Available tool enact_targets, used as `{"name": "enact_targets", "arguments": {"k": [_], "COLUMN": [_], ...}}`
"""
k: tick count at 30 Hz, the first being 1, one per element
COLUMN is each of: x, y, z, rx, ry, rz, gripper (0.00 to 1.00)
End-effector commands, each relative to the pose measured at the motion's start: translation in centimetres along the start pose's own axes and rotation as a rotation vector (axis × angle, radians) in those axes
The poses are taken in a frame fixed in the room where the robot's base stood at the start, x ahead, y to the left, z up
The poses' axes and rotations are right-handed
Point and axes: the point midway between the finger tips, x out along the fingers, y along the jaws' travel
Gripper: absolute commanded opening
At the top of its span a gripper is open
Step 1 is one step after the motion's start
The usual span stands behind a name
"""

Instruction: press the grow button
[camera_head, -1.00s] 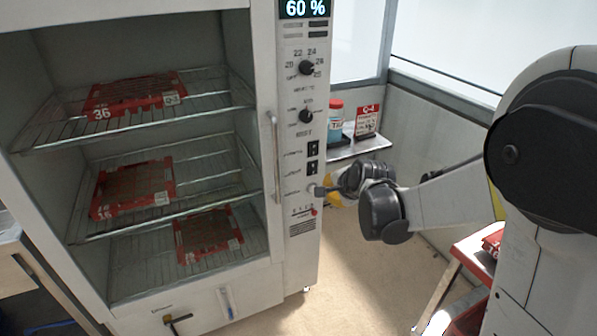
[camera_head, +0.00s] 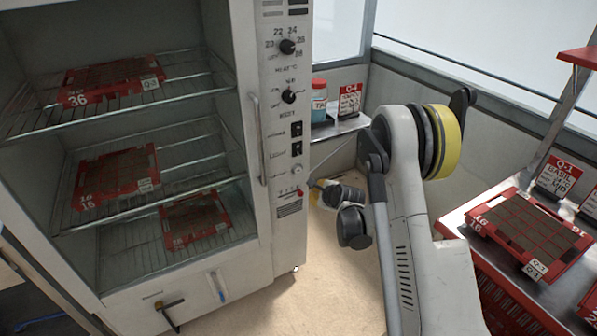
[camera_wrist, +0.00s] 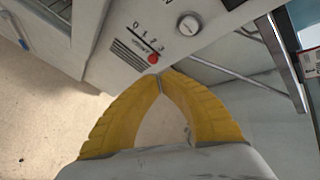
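The grow cabinet's control panel (camera_head: 283,120) is a tall white strip right of the open shelves. Near its bottom is a round pale button (camera_head: 297,170), large in the wrist view (camera_wrist: 188,25); no readable label tells whether it is the grow button. Below it is a red knob (camera_wrist: 153,59) on a 0-to-3 scale, also in the head view (camera_head: 300,192). My gripper (camera_wrist: 161,75) has yellow fingers with tips together, empty. The tips are just below the red knob in the wrist view; contact cannot be told. The head view shows my gripper (camera_head: 312,190) beside the panel's lower right edge.
Two dials and two black switches (camera_head: 297,139) sit higher on the panel. A vertical door handle (camera_head: 258,138) runs along its left. A small shelf (camera_head: 340,127) holds a jar and red sign behind. Red seed trays lie on cabinet shelves and a right-hand table (camera_head: 459,218).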

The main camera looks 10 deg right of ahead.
Motion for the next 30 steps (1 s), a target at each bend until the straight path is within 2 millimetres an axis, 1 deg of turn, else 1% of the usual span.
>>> {"name": "enact_targets", "arguments": {"k": [5, 8, 21, 25, 30], "x": [0.2, 0.8, 5.4, 6.3, 6.9], "y": [-0.1, -0.4, -2.9, -3.4, -3.7], "z": [0.1, 0.4, 3.0, 3.4, 3.8], "rx": [-0.002, -0.003, -0.004, -0.002, -0.002], "ry": [0.0, 0.0, 0.0, 0.0, 0.0], "rz": [0.001, 0.001, 0.001, 0.001, 0.001], "gripper": [0.0, 0.0, 0.0, 0.0, 0.0]}}
